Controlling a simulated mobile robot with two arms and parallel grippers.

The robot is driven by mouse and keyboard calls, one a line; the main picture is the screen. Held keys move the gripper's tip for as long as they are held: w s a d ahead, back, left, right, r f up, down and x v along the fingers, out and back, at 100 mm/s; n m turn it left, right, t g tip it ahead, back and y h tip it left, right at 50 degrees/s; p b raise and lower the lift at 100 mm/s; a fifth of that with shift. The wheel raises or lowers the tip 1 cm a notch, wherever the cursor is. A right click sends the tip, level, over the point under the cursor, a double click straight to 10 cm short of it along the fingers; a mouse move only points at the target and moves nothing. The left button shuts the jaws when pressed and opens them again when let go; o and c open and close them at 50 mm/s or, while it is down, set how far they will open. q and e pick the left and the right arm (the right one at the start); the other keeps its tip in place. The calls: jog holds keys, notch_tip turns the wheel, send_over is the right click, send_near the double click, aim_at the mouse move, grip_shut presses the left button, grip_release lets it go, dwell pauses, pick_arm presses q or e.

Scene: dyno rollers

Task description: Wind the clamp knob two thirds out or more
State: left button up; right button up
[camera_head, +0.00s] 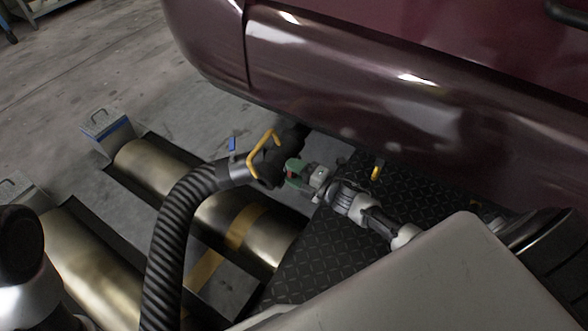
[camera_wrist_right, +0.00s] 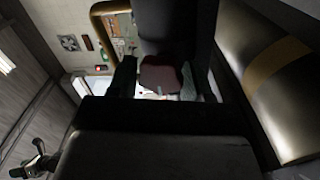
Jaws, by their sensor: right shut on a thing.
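The clamp knob is a dark red piece (camera_wrist_right: 162,74) between the fingers in the right wrist view; in the head view it is mostly hidden by the gripper. My right gripper (camera_head: 295,174) is shut on the knob, at the side of a dark nozzle (camera_head: 264,170) at the end of a black ribbed hose (camera_head: 170,230). A yellow handle loop (camera_head: 256,150) stands on the nozzle; it also shows in the right wrist view (camera_wrist_right: 100,25). How far out the knob is cannot be told. My left gripper is not in view.
A dark red car body (camera_head: 400,75) overhangs the nozzle and my right arm closely. Metal rollers (camera_head: 150,165) lie in floor pits to the left. A black tread plate (camera_head: 310,250) lies below my arm. Grey floor (camera_head: 90,60) is clear at upper left.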

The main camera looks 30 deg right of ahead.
jog(key=shift+w+r, duration=0.15)
jog(key=shift+r, duration=0.1)
jog(key=o, duration=0.9)
jog(key=shift+f, duration=0.15)
jog(key=shift+f, duration=0.1)
